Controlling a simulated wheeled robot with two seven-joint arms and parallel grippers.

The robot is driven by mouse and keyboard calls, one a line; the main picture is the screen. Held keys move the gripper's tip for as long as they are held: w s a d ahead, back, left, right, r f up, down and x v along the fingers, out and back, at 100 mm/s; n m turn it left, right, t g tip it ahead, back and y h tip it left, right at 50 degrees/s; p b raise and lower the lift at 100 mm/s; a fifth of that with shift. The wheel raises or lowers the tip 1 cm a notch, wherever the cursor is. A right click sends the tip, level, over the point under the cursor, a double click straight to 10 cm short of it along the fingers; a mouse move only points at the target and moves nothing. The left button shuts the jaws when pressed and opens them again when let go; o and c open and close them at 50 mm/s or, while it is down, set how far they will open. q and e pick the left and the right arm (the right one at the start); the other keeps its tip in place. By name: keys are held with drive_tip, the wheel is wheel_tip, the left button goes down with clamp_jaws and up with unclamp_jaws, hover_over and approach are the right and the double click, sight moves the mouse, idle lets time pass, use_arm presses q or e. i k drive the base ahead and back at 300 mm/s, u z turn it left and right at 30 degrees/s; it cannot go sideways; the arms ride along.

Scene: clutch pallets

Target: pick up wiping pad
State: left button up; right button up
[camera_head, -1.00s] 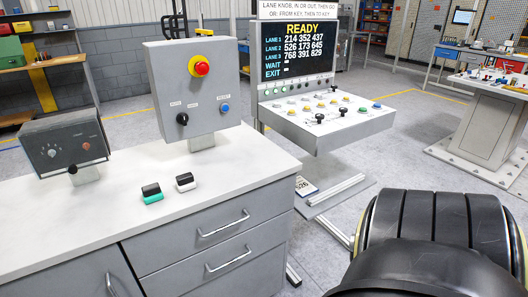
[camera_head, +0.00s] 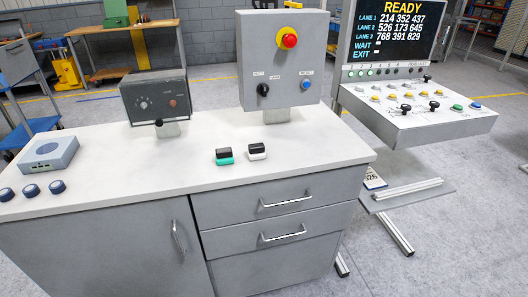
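Two small pads with black tops lie side by side on the white cabinet top (camera_head: 190,168), in front of the grey control box. One pad (camera_head: 224,157) has a green lower part. The other pad (camera_head: 257,151), just to its right, has a white lower part. I cannot tell from their looks which of them is the wiping pad. Neither of my grippers shows in the head view, and nothing is touching the pads.
A control box (camera_head: 262,75) with a red button stands behind the pads. A dark dial box (camera_head: 135,102) stands left. A grey-blue device (camera_head: 49,155) and several dark round pieces (camera_head: 31,191) lie at far left. A sloped console (camera_head: 415,115) with a screen stands right.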

sight(255, 151)
drive_tip(key=u, duration=1.4)
drive_tip(key=i, duration=1.1)
drive_tip(key=z, duration=1)
